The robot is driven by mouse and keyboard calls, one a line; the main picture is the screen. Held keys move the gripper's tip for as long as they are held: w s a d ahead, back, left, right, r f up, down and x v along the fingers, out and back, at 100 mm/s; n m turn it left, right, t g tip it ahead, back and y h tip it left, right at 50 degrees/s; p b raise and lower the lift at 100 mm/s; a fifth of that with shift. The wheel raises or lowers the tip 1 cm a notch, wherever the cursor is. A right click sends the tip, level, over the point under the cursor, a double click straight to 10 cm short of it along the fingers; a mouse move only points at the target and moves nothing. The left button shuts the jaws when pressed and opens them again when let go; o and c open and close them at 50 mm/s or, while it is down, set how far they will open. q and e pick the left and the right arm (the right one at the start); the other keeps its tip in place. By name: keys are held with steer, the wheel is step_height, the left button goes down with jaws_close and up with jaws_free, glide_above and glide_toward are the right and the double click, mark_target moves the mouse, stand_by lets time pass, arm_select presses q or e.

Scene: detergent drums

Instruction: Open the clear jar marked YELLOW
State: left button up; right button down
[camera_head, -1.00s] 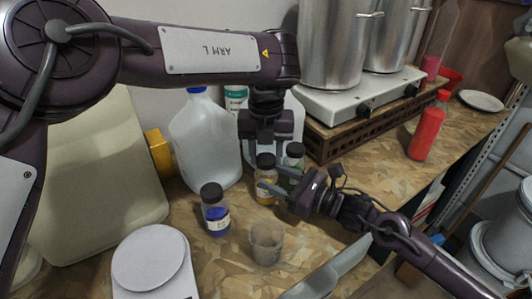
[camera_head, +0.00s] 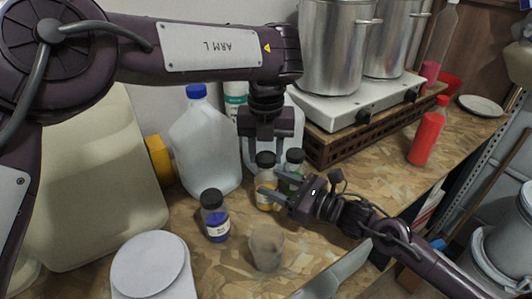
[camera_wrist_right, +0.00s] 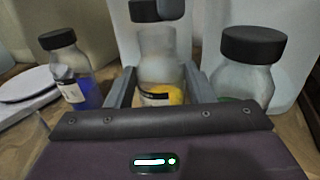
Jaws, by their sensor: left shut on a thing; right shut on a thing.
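In the right wrist view the jar (camera_wrist_right: 158,62) is upright, with yellow powder low inside and a label partly hidden. My right gripper (camera_head: 267,187) reaches in from the right and is shut on the jar's body, one finger on each side. My left gripper (camera_head: 266,152) points down from above and is shut on the lid.
A blue-powder jar (camera_head: 215,215) stands left and a green one (camera_head: 292,170) close behind right. A clear cup (camera_head: 266,248) and scale (camera_head: 150,265) are in front. A white jug (camera_head: 205,145) and hot plate (camera_head: 360,105) stand behind. A red bottle (camera_head: 427,135) is farther right.

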mark_target(266, 157)
arm_select(q)
steer(key=shift+r, duration=2)
arm_select(e)
steer(key=c, duration=0.6)
jaws_free()
